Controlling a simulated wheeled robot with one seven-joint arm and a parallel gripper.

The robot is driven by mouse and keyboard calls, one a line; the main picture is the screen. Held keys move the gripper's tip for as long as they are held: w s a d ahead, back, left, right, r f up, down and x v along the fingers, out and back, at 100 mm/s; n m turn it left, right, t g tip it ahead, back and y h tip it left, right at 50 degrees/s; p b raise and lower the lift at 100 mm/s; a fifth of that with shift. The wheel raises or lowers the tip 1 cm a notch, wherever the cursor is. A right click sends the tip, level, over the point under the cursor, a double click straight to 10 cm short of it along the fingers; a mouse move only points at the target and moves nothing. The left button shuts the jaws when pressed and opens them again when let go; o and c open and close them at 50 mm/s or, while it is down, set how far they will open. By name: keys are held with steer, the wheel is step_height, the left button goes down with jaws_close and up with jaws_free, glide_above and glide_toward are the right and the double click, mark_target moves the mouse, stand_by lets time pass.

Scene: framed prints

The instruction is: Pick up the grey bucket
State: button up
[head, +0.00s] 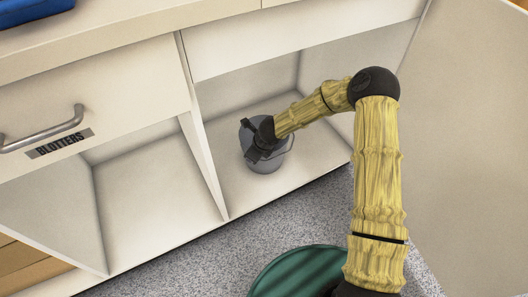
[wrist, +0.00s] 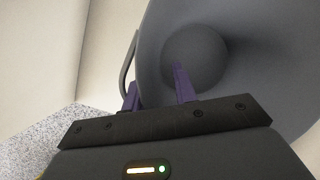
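The grey bucket (head: 266,163) stands on the floor of the open right cabinet compartment, partly covered by my gripper (head: 260,145) in the head view. In the wrist view the bucket (wrist: 245,60) fills the upper right, with its round bottom visible inside. Its thin handle (wrist: 127,65) hangs at the left of the rim. My gripper (wrist: 156,88) has its two purple fingers apart. One finger shows against the bucket's inside and the other lies just outside the rim, near the handle. I cannot tell whether either touches the wall.
A divider (head: 203,150) stands left of the bucket, with an empty compartment (head: 155,200) beyond it. An open cabinet door (head: 470,130) is at the right. A drawer labelled BLOTTERS (head: 90,100) is above left. A green round object (head: 310,275) is on the speckled floor in front.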

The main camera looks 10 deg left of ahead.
stand_by(0.4)
jaws_close()
stand_by(1.3)
